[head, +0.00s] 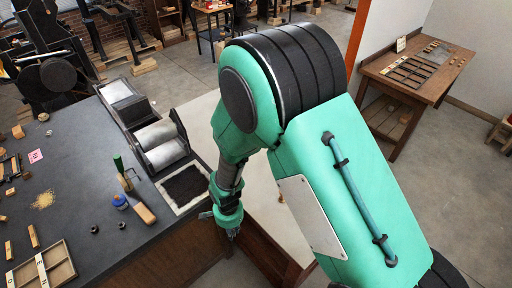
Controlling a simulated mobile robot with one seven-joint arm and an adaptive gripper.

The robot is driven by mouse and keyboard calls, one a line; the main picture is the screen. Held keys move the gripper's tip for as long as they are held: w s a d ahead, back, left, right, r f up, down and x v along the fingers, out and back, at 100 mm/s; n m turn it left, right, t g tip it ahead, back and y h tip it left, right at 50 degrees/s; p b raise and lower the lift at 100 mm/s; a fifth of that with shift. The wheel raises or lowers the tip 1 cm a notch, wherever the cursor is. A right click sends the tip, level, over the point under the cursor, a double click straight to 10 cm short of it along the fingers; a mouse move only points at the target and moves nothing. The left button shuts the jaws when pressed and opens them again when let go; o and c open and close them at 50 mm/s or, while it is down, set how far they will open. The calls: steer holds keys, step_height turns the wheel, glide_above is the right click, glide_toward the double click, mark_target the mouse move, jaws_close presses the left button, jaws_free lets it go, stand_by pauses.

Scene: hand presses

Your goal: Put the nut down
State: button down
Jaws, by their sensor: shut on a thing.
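My gripper (233,234) is at the end of my green arm, just past the right edge of the dark bench top (165,228). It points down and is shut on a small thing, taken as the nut. The nut itself is too small and too hidden at the fingertips to make out. Two small dark pieces (94,229) that look like nuts lie on the bench, well left of the gripper.
A black tray with a pale rim (186,206) and a roller unit (162,145) stand at the bench's right edge. A green-handled tool (119,163), blue bottle (120,202) and wooden-handled tool (145,214) lie nearby. A divided wooden box (68,270) is front left. The front bench middle is mostly clear.

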steer(key=s+d+f+m+b, duration=0.1)
steer(key=s+d+m, duration=0.2)
steer(key=d, duration=0.6)
steer(key=s+d+f+m+b, duration=0.1)
steer(key=s+d+f+m, duration=0.1)
steer(key=d, duration=0.8)
steer(key=s+d+f+m+b, duration=0.1)
steer(key=s+d+m, duration=0.3)
steer(key=d, duration=0.6)
steer(key=shift+s+d+f, duration=0.15)
steer(key=shift+s+f, duration=0.35)
steer(key=shift+s, duration=0.65)
steer(key=shift+w, duration=0.1)
glide_above(298, 237)
steer(key=shift+d+f, duration=0.1)
steer(key=shift+f, duration=0.65)
steer(key=shift+f+b, duration=0.4)
steer(key=shift+f, duration=1.4)
steer(key=shift+f, duration=0.15)
